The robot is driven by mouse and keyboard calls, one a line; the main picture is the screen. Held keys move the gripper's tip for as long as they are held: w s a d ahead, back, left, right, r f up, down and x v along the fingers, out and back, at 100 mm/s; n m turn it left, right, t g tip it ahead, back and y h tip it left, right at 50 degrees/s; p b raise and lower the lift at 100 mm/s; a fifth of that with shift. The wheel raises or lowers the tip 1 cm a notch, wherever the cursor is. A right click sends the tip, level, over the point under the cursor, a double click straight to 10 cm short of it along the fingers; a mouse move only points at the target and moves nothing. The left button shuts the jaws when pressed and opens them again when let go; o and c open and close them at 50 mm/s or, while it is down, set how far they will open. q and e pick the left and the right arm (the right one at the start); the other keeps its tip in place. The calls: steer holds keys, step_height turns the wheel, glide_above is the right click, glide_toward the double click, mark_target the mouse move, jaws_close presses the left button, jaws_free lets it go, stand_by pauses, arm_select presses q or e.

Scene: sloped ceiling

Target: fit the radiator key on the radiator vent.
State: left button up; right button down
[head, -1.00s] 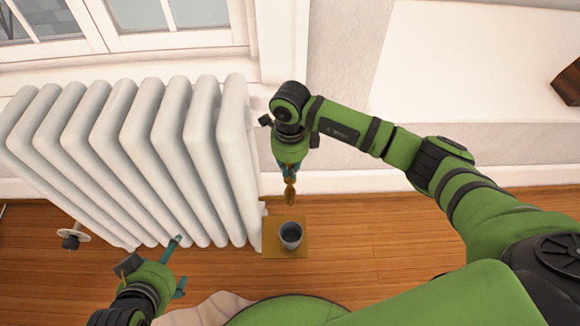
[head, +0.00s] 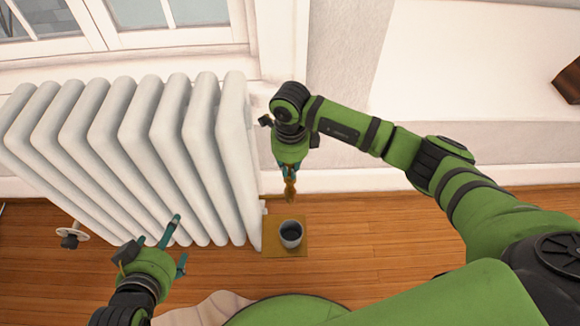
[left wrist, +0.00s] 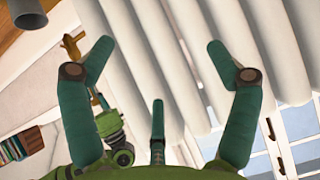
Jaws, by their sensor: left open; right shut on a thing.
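A brass-coloured radiator key (head: 290,187) hangs below my right gripper (head: 289,172), which is shut on it. The key is held above the floor, to the right of the radiator's end and apart from it. It also shows in the left wrist view (left wrist: 72,45). The white ribbed radiator (head: 150,150) stands under the window. I cannot clearly make out the vent; its near right end is partly seen. My left gripper (head: 166,242) is open and empty in front of the radiator's lower ribs; its spread fingers (left wrist: 160,52) face the ribs in the left wrist view.
A grey cup (head: 290,234) with dark contents stands on a tan square mat (head: 270,248) on the wooden floor, below the key. A valve (head: 70,240) is at the radiator's lower left. Floor to the right of the mat is clear.

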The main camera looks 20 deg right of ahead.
steer(key=shift+f+b, duration=0.3)
steer(key=shift+f, duration=0.35)
steer(key=shift+f+b, duration=0.35)
steer(key=shift+b, duration=0.1)
steer(key=shift+f, duration=0.2)
steer(key=shift+f+b, duration=0.25)
steer(key=shift+b, duration=0.1)
arm_select(q)
steer(key=w+d+r+t+h, duration=0.1)
steer(key=d+r+t+h, duration=0.1)
steer(key=r+t, duration=0.2)
steer(key=w+d+r+m+t+h, duration=0.1)
steer(key=w+d+r+t+h, duration=0.1)
steer(key=r, duration=0.8)
steer(key=shift+w+d+t, duration=0.3)
steer(key=shift+d+t, duration=0.3)
steer(key=shift+t, duration=0.5)
arm_select(e)
steer(key=shift+f, duration=0.2)
arm_select(q)
steer(key=shift+r+m, duration=0.15)
steer(key=shift+m, duration=0.15)
